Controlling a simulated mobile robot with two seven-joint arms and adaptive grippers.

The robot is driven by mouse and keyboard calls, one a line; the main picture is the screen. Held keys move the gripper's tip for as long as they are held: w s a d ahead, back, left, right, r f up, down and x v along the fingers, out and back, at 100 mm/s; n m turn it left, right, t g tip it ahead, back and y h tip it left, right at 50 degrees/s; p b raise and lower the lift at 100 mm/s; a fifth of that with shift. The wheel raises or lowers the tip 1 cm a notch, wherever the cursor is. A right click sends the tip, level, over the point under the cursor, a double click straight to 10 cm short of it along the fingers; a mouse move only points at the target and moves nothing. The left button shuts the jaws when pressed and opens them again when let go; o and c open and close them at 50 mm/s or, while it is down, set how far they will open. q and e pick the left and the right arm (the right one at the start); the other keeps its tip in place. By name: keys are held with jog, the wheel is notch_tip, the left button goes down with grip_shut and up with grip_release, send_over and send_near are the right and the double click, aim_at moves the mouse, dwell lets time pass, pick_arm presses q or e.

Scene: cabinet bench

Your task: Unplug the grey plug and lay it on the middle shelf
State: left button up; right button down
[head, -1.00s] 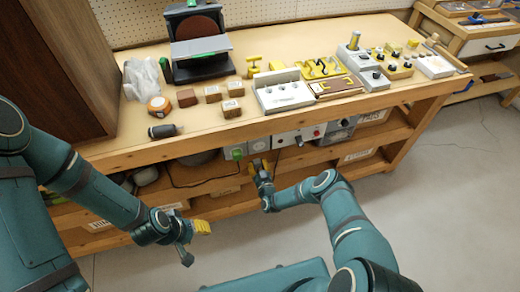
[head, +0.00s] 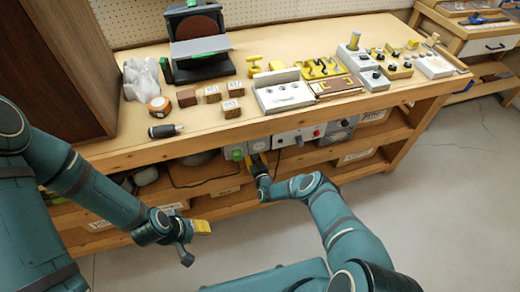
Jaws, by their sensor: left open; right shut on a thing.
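My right gripper (head: 259,164) is at the front of the bench, just under the row of boxes below the top. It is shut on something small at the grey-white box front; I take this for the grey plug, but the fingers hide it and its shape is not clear. I cannot tell whether it is seated in a socket. A green socket or switch (head: 237,154) is just left of the fingers. A shelf (head: 205,173) runs below, with a dark cord lying over it.
The bench top holds a sander (head: 200,45), wooden blocks (head: 213,94), a dark cylindrical tool (head: 165,130) and a grey-white fixture (head: 284,96). A control box with a red knob (head: 298,136) is right of my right gripper. Labelled bins stand on the shelves. The floor at right is clear.

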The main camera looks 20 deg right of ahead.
jog(key=shift+w, duration=0.3)
jog(key=c, duration=0.6)
grip_release()
jog(key=o, duration=0.5)
